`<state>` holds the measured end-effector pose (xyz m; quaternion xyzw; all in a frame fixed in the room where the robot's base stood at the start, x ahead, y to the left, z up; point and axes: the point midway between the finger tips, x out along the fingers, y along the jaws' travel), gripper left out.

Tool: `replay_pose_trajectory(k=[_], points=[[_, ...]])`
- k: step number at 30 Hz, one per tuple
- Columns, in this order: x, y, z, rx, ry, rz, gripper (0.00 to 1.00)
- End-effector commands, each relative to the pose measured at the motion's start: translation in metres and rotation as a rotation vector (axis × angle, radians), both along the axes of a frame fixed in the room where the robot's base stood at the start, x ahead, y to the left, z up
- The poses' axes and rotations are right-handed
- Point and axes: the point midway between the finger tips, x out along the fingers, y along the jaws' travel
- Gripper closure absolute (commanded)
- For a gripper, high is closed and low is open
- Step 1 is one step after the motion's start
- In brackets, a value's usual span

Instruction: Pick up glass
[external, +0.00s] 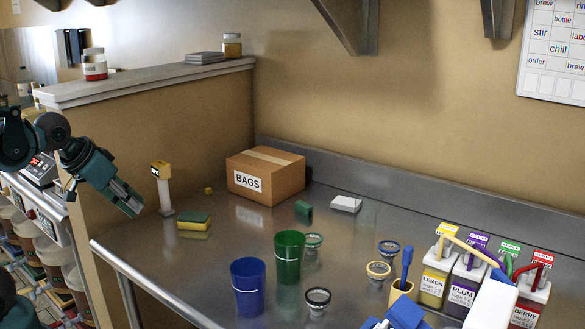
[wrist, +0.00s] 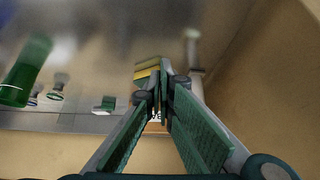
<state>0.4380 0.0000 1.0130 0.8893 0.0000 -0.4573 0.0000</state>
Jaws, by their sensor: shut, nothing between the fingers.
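A blue glass (external: 248,289) and a green glass (external: 289,259) stand upright side by side on the steel counter. The green glass also shows, blurred, at the left edge of the wrist view (wrist: 22,82). In the wrist view my gripper's fingers (wrist: 164,68) come together at the tips with nothing held.
A yellow-green sponge (external: 194,221) and an upright white-and-yellow object (external: 162,189) are near my gripper. A BAGS box (external: 282,178) stands at the back. Small rimmed cups (external: 318,301) and labelled bottles (external: 437,279) are to the right. The counter's left front is clear.

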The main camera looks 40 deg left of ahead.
Motion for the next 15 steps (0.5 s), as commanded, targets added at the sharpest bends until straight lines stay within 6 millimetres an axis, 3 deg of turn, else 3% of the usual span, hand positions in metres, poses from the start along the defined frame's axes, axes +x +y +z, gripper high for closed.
replay_pose_trajectory(k=[11,15], points=[[0.0000,0.0000,0.0000,0.000,0.000,0.000,0.99],[0.0000,0.0000,0.0000,0.000,0.000,0.000,0.80]])
